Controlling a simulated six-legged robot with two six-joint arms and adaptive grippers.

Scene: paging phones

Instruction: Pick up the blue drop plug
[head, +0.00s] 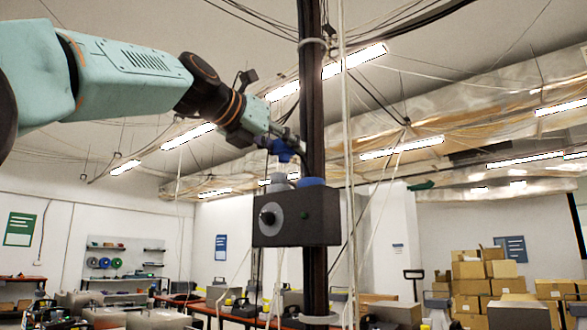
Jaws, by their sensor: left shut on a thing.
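The blue drop plug (283,151) is in the jaws of my left gripper (287,140), which is shut on it. My left arm reaches in from the upper left, and the plug hangs above a dark box (296,219) fixed at the dark post (312,90). A blue round fitting (312,181) and a grey one sit on top of the box. The plug looks apart from these fittings. My right gripper is not in view.
Pale cables (347,150) hang down close to the right side of the post. Thin dark cables sag from the ceiling. Work tables (235,313) with equipment stand behind, and stacked cardboard boxes (485,270) stand at the right.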

